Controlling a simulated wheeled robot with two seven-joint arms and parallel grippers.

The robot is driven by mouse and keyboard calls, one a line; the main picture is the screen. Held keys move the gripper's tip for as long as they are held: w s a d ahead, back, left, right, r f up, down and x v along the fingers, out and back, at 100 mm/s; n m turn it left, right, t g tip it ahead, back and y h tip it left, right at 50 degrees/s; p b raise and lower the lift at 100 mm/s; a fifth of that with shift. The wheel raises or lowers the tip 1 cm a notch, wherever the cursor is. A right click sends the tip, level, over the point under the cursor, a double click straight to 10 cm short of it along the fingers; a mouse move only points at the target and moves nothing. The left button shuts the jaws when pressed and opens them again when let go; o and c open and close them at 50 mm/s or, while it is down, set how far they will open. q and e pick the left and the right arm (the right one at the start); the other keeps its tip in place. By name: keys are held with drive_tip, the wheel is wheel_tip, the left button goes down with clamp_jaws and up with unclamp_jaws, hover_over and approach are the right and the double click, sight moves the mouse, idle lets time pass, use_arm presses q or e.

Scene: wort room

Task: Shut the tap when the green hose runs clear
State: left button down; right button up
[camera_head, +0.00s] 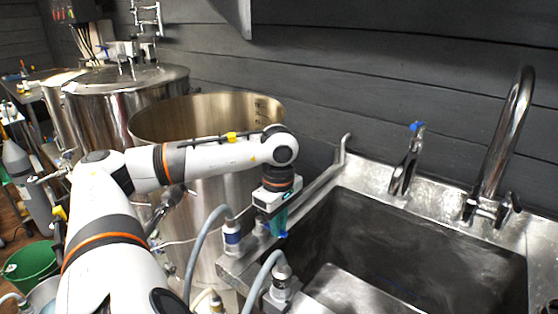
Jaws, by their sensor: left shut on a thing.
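My left gripper (276,226) points down at the left rim of the sink, at the end of my white arm. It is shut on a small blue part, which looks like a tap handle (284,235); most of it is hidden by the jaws. Two grey hoses stand close by: one (203,240) ends at a fitting left of the gripper, the other (258,279) at a fitting (281,281) below it. I see no hose that is clearly green and cannot see any liquid running. My right gripper is not in view.
The steel sink (440,262) is open on the right. A slim tap with a blue top (407,160) and a tall curved faucet (507,130) stand behind it. A big open steel kettle (150,124) is behind my arm. A green bucket (30,264) stands on the floor at left.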

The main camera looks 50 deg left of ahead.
use_arm(q)
drive_tip(key=c, duration=1.4)
unclamp_jaws()
drive_tip(key=shift+r, duration=0.15)
wheel_tip(320, 180, up, 12)
drive_tip(key=p, duration=0.3)
